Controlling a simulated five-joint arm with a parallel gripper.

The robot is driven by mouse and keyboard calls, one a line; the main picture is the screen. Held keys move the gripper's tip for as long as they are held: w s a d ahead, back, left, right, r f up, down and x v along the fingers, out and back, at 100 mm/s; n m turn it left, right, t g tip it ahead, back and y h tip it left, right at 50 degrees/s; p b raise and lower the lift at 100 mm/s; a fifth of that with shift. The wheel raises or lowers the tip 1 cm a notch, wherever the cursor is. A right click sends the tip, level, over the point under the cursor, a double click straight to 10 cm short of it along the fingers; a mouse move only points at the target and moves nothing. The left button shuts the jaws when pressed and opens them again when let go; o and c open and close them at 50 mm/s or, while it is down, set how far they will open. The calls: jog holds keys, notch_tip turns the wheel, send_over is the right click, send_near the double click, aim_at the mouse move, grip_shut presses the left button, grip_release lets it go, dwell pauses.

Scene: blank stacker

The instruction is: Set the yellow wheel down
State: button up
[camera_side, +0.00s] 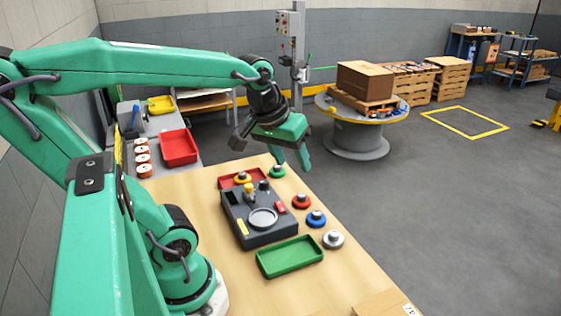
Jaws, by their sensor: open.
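The yellow wheel (243,178) is a small yellow ring with a dark centre. It appears to rest in or at the edge of the shallow red tray (228,183) behind the dark grey stacker block (240,222). My gripper (291,161) is open and empty, with its green fingers pointing down. It is above the far right part of the wooden table, to the right of the yellow wheel and apart from it. A green wheel (277,172) lies on the table just below my fingers in the picture.
A red wheel (301,202), a blue wheel (316,218) and a grey wheel (333,239) stand along the right side of the table. A green tray (289,257) lies in front of the block. A cardboard box (385,304) is at the near edge. The near left tabletop is clear.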

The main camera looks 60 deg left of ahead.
jog(key=s+d+f+m+t, duration=0.1)
jog(key=s+d+m, duration=0.3)
jog(key=d+m, duration=0.1)
jog(key=shift+m+h, duration=0.4)
jog(key=shift+m, duration=0.1)
